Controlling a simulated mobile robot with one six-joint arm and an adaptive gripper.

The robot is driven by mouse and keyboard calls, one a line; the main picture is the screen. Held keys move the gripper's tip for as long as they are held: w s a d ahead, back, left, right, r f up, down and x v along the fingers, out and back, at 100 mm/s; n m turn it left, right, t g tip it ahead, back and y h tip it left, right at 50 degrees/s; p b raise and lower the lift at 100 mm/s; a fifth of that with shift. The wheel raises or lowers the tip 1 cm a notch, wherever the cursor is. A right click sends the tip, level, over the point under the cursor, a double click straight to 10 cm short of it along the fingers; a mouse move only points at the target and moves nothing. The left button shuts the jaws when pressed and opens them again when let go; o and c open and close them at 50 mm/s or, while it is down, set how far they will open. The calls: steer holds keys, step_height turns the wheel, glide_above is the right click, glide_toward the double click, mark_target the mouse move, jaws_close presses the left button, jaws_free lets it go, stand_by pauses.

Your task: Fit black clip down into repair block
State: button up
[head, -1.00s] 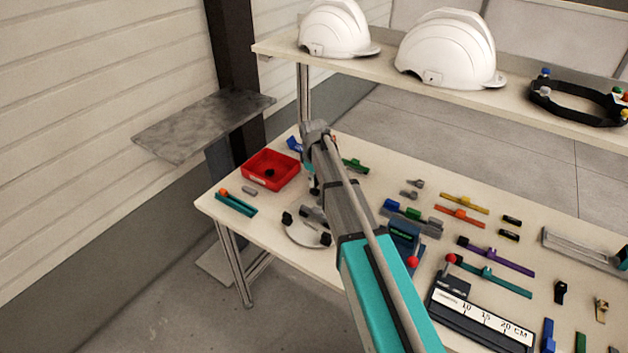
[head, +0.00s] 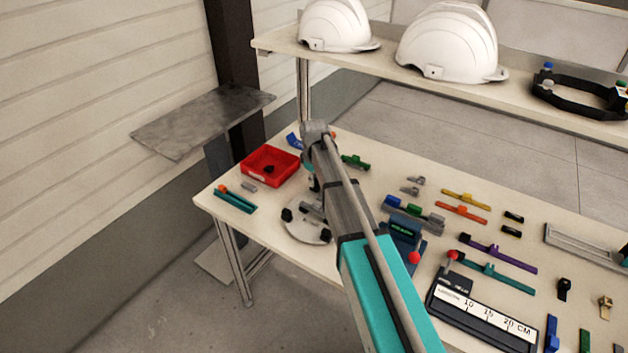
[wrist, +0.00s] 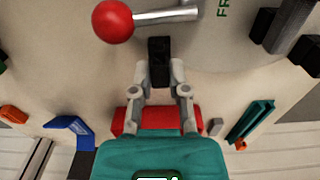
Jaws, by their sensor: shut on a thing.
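My gripper (wrist: 160,78) is shut on a small black clip (wrist: 158,60), which stands out beyond the fingertips in the wrist view. In the head view my gripper (head: 314,184) points down over the left part of the table, and my arm hides most of it. I cannot tell the repair block for sure. A grey bar with black knobs (wrist: 291,24) lies at the upper right of the wrist view, apart from the clip. It belongs to a round plate (head: 300,232) close to my gripper in the head view.
A red ball handle (wrist: 113,21) on a metal rod is close to the clip. A red bin (head: 259,177) stands behind my gripper, with a teal part (head: 235,200) to its left. Several coloured strips and a ruler fixture (head: 480,318) fill the table's right side.

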steer(key=shift+f, duration=0.25)
steer(key=o, duration=0.8)
steer(key=shift+r, duration=0.15)
step_height(320, 180, up, 8)
steer(key=p, duration=0.8)
steer(key=shift+s+a+r+p, duration=0.6)
steer(key=shift+s+a, duration=2.15)
steer(key=shift+s, duration=0.3)
steer(key=shift+s+a+r+p, duration=0.55)
steer(key=shift+s+a, duration=2.15)
steer(key=shift+s, duration=0.4)
steer(key=shift+s+a+r+p, duration=0.6)
steer(key=shift+s+a, duration=2.15)
steer(key=shift+s, duration=0.3)
